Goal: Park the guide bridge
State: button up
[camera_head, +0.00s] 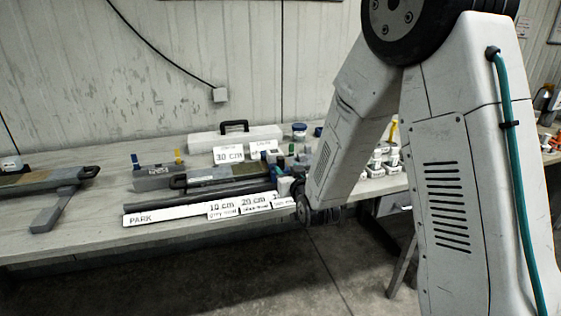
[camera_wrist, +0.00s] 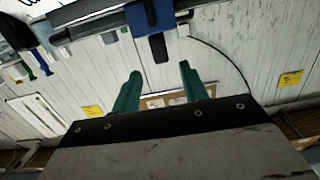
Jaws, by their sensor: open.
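My gripper (camera_wrist: 160,82) shows in the wrist view as two teal fingers spread apart with nothing between them. Just past the fingertips is a blue block with a dark grey stem (camera_wrist: 157,45); I cannot tell whether it is part of the guide bridge. In the head view my arm's end is low over the right part of the bench, and its fingers are hidden. A white strip marked PARK (camera_head: 165,214) lies along the bench's front edge. A grey block with a blue and a yellow upright (camera_head: 155,181) stands behind it; I cannot tell if this is the bridge.
Dark bars (camera_head: 190,199) lie behind the strip. Small label cards (camera_head: 222,208) stand at its right part. A grey case (camera_head: 205,142) with a black handle is at the back. Bottles and small jars (camera_head: 376,165) crowd the right. Bare bench (camera_head: 95,213) shows left of the strip.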

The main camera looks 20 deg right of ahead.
aim_at(281, 162)
jog(key=shift+w+f+t, duration=0.4)
jog(key=shift+w+t, duration=0.1)
jog(key=shift+w, duration=0.1)
jog(key=w, duration=0.7)
jog(key=shift+a, duration=0.1)
grip_shut()
